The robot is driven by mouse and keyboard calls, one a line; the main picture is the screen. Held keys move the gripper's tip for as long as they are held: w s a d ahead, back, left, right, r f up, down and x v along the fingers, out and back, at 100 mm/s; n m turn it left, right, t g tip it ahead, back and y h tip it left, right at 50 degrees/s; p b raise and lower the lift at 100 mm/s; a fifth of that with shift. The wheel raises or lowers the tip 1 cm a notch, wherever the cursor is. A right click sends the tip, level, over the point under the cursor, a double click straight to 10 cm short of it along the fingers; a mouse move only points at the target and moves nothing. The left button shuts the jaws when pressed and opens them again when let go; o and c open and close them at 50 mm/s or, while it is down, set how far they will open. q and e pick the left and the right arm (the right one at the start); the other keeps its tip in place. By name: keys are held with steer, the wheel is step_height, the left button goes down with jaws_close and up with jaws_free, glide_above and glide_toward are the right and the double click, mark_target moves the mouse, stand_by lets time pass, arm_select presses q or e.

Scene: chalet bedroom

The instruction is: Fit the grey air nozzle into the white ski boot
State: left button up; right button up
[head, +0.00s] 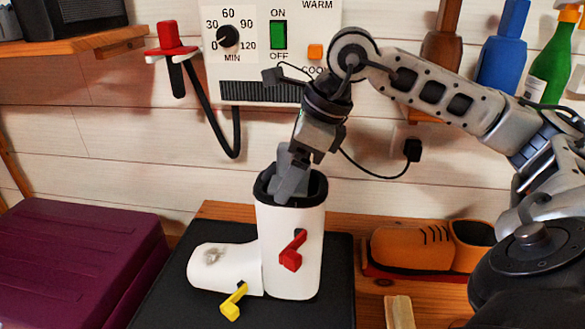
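The white ski boot (305,232) stands upright on a black mat (338,285), its toe to the left. It has a red buckle (291,251), a yellow buckle (233,302) and a dark-lined opening at the top. My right gripper (291,183) reaches down from above with its tip in the boot's opening. Grey parts show there, but I cannot tell the grey air nozzle from the gripper's fingers, nor whether they are shut on it. The lower ends are hidden inside the boot. My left gripper is not in view.
A wall dryer (245,60) with dial and green switch hangs behind. A red-topped nozzle (177,47) with black hose is at its left. A purple box (75,250) stands left; orange shoes (412,247) and a wooden block (399,312) lie right. Bottles (502,50) stand upper right.

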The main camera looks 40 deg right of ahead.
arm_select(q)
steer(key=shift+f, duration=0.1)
arm_select(e)
steer(key=shift+s+f, duration=0.2)
steer(key=shift+f, duration=0.65)
steer(key=o, duration=0.9)
steer(key=shift+a, duration=0.1)
steer(key=shift+r, duration=0.3)
arm_select(q)
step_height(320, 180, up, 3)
steer(key=p, duration=0.3)
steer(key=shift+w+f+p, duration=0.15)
steer(key=shift+p, duration=0.15)
arm_select(e)
steer(key=v, duration=1.7)
steer(key=shift+w, duration=0.3)
steer(key=shift+a, duration=0.1)
